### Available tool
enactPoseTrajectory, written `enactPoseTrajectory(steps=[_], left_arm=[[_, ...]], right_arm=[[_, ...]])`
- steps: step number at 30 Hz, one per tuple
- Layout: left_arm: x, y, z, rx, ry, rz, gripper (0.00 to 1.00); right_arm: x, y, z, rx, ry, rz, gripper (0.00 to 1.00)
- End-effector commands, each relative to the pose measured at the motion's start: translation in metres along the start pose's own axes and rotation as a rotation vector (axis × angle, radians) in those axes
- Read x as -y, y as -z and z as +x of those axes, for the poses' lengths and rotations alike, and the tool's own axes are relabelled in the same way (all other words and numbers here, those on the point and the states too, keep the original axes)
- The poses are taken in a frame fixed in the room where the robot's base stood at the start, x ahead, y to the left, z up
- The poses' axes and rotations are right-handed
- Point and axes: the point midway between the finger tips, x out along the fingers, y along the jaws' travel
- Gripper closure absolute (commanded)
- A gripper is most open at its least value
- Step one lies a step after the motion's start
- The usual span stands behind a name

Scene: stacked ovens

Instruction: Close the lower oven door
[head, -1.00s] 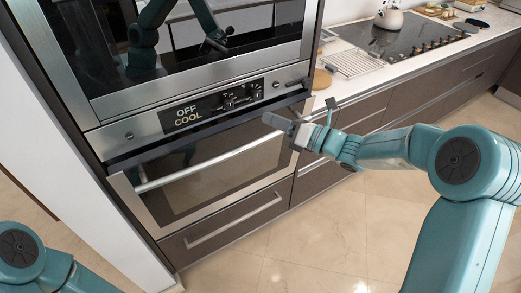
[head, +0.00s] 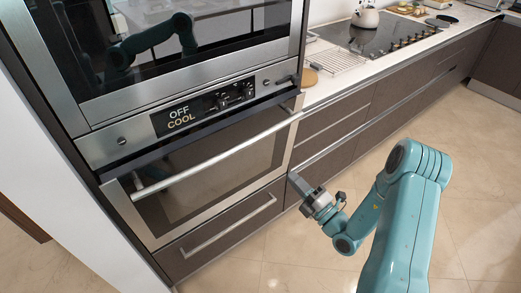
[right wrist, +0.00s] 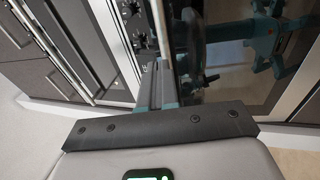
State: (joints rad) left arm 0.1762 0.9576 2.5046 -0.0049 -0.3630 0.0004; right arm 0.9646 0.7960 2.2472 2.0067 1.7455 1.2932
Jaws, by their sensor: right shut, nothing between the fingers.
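The lower oven door (head: 205,177) has dark glass in a steel frame and a long bar handle (head: 215,160). It sits close under the control panel, with a dark band between them. It looks shut or nearly shut; I cannot tell whether a small gap is left. My right gripper (head: 297,184) is shut and empty, below the handle's right end, in front of the oven's lower right corner. In the right wrist view its fingers (right wrist: 155,85) point toward the dark glass, near a bright bar; contact cannot be told. My left gripper is not in view.
The control panel (head: 205,112) reads OFF COOL. The upper oven (head: 170,45) is above it, and a drawer (head: 225,232) is below the lower door. A counter with a cooktop (head: 375,35) and a kettle (head: 365,16) runs along the right. The floor in front is clear.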

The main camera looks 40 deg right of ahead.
Motion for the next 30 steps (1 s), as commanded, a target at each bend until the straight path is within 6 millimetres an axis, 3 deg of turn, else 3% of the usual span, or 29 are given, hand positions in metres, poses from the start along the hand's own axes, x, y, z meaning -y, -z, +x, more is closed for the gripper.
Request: enactPoseTrajectory(steps=[5,21,30], left_arm=[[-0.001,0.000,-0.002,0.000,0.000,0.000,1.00],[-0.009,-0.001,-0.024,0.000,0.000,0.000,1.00],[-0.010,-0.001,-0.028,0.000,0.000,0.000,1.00]], right_arm=[[0.001,-0.008,0.003,0.019,0.007,-0.007,1.00],[0.001,-0.004,0.113,0.012,0.006,-0.005,1.00],[0.003,-0.005,0.136,0.014,0.007,-0.005,1.00]])
